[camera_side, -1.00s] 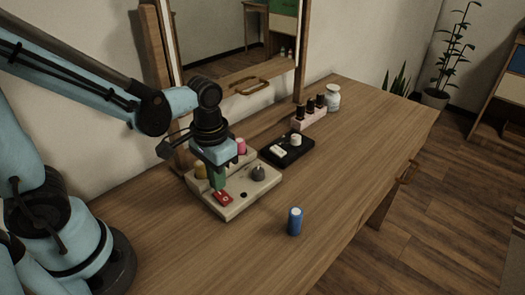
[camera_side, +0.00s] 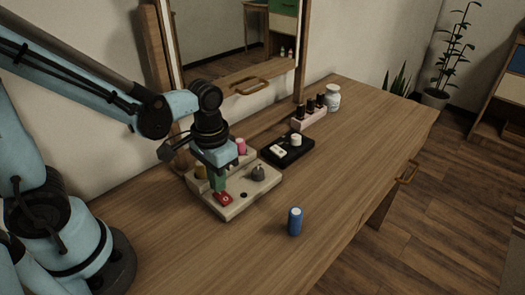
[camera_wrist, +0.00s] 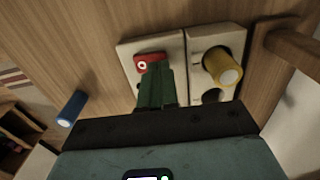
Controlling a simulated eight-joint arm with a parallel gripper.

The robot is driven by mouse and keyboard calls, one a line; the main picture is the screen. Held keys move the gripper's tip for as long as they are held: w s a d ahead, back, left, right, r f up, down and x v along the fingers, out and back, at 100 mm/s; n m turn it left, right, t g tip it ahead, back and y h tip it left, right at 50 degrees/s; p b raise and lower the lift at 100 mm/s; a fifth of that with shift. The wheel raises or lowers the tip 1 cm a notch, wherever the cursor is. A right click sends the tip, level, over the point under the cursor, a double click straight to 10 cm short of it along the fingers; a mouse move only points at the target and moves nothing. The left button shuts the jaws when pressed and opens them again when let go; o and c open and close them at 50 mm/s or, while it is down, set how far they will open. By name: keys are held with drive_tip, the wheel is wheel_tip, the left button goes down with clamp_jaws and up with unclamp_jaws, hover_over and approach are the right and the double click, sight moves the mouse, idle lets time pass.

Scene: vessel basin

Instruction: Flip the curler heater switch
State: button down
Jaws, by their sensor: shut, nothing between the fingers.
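The curler heater (camera_side: 240,206) is a cream base on the wooden table, with a raised back part. Its red switch (camera_side: 224,198) with a white ring mark sits near the front left corner; in the wrist view the switch (camera_wrist: 142,65) shows just beyond my fingertips. My gripper (camera_side: 218,184) points down over the base, its green fingers shut and empty. In the wrist view the fingertips (camera_wrist: 152,68) are at the near edge of the switch, and I cannot tell whether they touch it. A dark grey knob (camera_side: 258,172) stands on the base. The fingers partly hide the base.
A yellow roller (camera_wrist: 222,66) and a pink roller (camera_side: 240,146) stand in the back part. A blue roller (camera_side: 295,221) stands upright on the table at the front. A black tray (camera_side: 287,150) lies to the right, with a bottle rack (camera_side: 310,118) and white jar (camera_side: 333,98) beyond it. The right tabletop is clear.

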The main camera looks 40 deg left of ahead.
drive_tip(key=shift+f, duration=0.65)
idle(0.3)
drive_tip(key=shift+r, duration=3.55)
drive_tip(key=shift+w+a+r+t, duration=0.15)
drive_tip(key=shift+a+r+t, duration=0.45)
drive_tip(key=shift+t, duration=0.6)
drive_tip(key=shift+w+a+r+t, duration=0.1)
drive_tip(key=shift+a+r+t, duration=0.4)
drive_tip(key=shift+t, duration=0.7)
drive_tip(key=shift+w+a+r+t, duration=0.15)
drive_tip(key=shift+a+r+t, duration=0.45)
drive_tip(key=shift+t, duration=0.6)
